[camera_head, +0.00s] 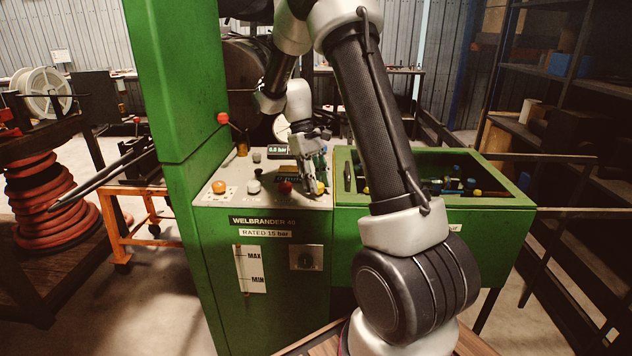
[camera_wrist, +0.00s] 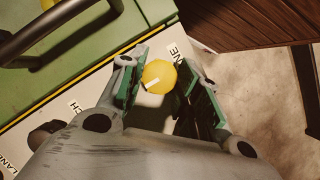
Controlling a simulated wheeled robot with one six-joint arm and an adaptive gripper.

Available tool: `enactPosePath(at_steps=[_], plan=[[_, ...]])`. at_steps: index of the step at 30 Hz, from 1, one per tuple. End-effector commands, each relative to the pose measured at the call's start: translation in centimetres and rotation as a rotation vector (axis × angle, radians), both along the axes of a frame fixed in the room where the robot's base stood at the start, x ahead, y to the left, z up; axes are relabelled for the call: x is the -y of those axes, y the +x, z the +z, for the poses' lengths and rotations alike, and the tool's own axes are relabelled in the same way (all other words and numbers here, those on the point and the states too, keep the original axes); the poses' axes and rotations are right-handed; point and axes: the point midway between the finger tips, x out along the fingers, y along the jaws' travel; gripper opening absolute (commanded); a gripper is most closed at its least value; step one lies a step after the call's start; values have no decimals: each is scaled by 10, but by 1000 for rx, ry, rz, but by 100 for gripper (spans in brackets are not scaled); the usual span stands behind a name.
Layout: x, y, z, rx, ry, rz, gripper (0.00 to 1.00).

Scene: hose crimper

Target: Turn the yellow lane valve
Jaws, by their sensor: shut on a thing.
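The yellow lane valve (camera_wrist: 160,72) is a round yellow knob with a white mark on its face, on the pale control panel. My gripper (camera_wrist: 163,78) is shut on it, with one green-padded finger on each side of the knob. In the head view my gripper (camera_head: 312,172) points down at the right end of the panel top, and the valve is mostly hidden by its fingers. The white mark runs slantwise in the wrist view.
A red-balled lever (camera_head: 223,118) rises behind. An open green bin (camera_head: 480,205) with small parts adjoins on the right.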

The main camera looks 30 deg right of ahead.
Motion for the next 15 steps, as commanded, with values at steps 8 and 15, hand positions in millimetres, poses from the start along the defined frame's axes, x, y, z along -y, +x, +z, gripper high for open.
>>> enactPosePath(at_steps=[8, 15], plan=[[0, 0, 0, 1, 0, -1, 9], [0, 0, 0, 1, 0, -1, 54]])
